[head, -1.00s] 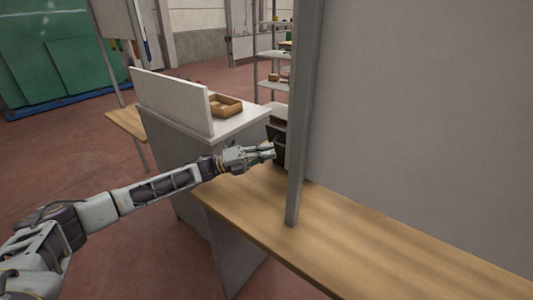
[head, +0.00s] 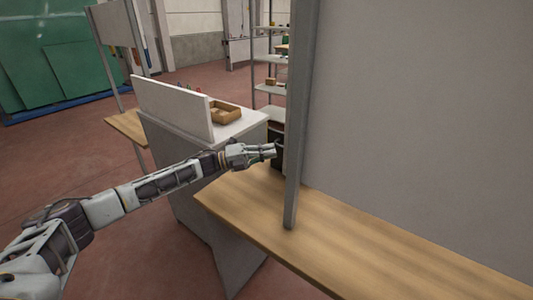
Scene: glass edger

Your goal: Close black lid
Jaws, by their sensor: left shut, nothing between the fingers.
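A dark box-like object (head: 277,157) stands on the far left end of the wooden table, partly hidden behind the grey post. I cannot make out its black lid clearly at this size. My left gripper (head: 272,152) is shut and empty, with its fingertips at the left side of the dark object. I cannot tell whether they touch it. My right gripper is not in view.
The wooden table (head: 340,238) is bare in front. A grey post (head: 297,130) and a large grey panel (head: 420,120) rise from it. A white-topped cabinet (head: 238,127) with a wooden tray (head: 224,112) stands behind my left arm.

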